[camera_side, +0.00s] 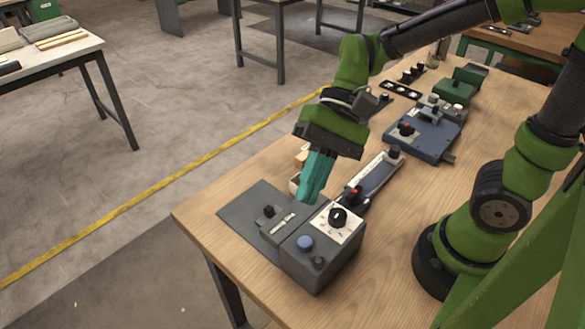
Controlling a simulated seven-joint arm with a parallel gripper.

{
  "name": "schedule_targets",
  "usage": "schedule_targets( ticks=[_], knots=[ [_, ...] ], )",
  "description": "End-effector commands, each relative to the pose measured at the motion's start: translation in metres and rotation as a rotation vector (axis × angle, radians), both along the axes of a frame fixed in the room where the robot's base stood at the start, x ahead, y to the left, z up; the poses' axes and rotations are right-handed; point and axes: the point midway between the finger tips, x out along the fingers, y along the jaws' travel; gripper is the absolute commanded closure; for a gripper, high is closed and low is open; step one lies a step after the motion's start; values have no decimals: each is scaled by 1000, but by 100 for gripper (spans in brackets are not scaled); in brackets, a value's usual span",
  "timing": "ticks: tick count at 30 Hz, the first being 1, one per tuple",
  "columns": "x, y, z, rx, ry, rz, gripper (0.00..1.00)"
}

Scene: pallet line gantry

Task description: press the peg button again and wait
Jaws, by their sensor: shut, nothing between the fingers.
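My gripper (311,196) has teal fingers that point down and are closed together, with nothing between them. It hangs above the back edge of a grey control box (317,282), near the front of the wooden table. The box carries a round blue button (305,242), a black knob (338,215) on a white dial plate, and a small dark button (319,262). I cannot tell which of these is the peg button. The fingertips appear apart from all of them. The fingers and wrist hide part of the table behind.
A dark grey plate (240,212) with a small black knob (268,211) lies left of the box. A long tray (377,174) and a blue-grey box (424,138) stand behind. A green device (457,86) is farther back. Bare wood (390,222) shows right of the box.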

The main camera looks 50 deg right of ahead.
Motion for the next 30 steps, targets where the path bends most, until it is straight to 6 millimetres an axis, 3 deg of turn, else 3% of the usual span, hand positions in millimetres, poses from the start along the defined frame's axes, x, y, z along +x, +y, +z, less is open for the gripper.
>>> schedule_targets(
  ticks=[13,30],
  knots=[
    [-1,-1,-9,-2,1,0,100],
    [0,-1,-80,-3,0,1,100]
  ],
)
